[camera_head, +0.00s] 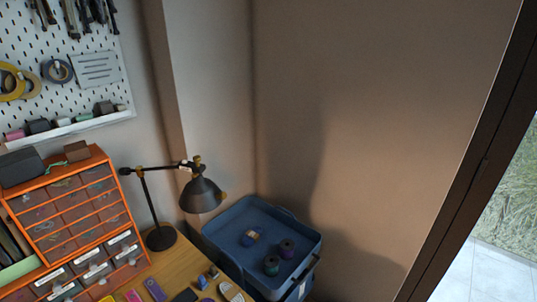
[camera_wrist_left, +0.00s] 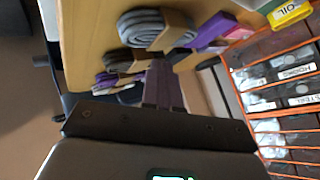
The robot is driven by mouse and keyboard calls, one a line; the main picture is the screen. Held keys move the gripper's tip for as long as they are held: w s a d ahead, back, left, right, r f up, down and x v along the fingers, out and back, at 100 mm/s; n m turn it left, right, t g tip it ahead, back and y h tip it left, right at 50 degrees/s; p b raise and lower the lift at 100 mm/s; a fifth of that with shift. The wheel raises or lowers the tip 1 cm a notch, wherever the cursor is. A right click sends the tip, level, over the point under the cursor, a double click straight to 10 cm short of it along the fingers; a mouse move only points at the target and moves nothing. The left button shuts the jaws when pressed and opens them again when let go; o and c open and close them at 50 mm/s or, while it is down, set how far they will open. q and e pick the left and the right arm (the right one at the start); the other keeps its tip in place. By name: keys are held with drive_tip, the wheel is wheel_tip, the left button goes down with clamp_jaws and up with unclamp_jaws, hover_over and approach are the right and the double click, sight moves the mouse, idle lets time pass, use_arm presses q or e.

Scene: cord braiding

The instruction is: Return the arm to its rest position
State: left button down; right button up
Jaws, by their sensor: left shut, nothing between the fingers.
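My left gripper (camera_wrist_left: 162,64) shows in the left wrist view, its two dark fingers together with nothing seen between them. Its fingers point toward the edge of a wooden desk (camera_wrist_left: 88,40), near several bundled cords. A grey cord coil with a tan band (camera_wrist_left: 140,27) lies just beyond the fingertips, and darker coils lie to the left of them. I cannot tell the exact gap between fingers and coils. Neither gripper shows in the head view, and my right gripper is in no view.
An orange drawer cabinet (camera_head: 103,203) stands on the desk (camera_head: 180,268) at left, beside a black lamp (camera_head: 203,194). A blue tray (camera_head: 226,222) holding spools (camera_head: 287,248) is right of the desk. Purple items (camera_wrist_left: 212,31) lie near the cabinet's labelled drawers (camera_wrist_left: 297,72).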

use_arm(q)
drive_tip(key=s+d+r+n+g+h+p, duration=0.1)
drive_tip(key=s+d+r+g, duration=0.15)
drive_tip(key=s, duration=0.85)
drive_tip(key=s+d+r+n+g+h+p, duration=0.1)
drive_tip(key=s+r+n+g+h, duration=0.2)
drive_tip(key=s, duration=0.9)
wheel_tip(320, 180, up, 33)
drive_tip(key=m+y+p, duration=0.1)
drive_tip(key=p, duration=3.1)
drive_tip(key=shift+w+d, duration=0.25)
drive_tip(key=shift+w, duration=0.2)
